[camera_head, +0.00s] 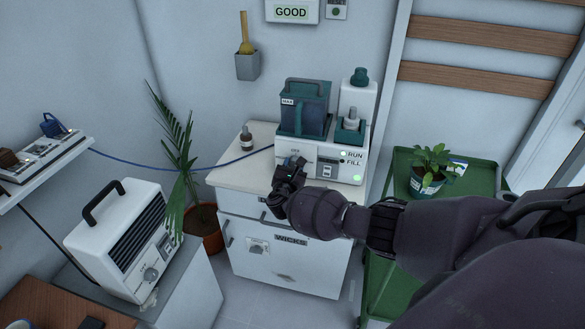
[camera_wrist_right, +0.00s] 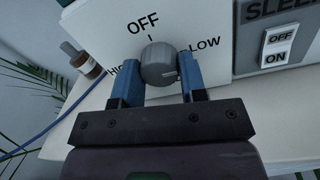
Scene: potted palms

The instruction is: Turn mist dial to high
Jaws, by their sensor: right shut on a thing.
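The mist dial (camera_wrist_right: 158,62) is a round grey knob on the white front of the misting unit (camera_head: 345,170). Around it are printed OFF above, LOW to the right and HIGH to the left, the last partly covered by a finger. My right gripper (camera_wrist_right: 160,80) has its two blue fingers on either side of the knob and is shut on it. In the head view my right gripper (camera_head: 288,172) is at the unit's front left and hides the dial. I cannot clearly tell which setting the dial points to. My left gripper is not in view.
The unit stands on a white cabinet (camera_head: 285,262) labelled WICKS. A small brown bottle (camera_head: 247,138) stands left of it, also visible in the wrist view (camera_wrist_right: 88,65). A SLEEP switch (camera_wrist_right: 278,46) is right of the dial. A green cart (camera_head: 400,170) with a potted plant stands right.

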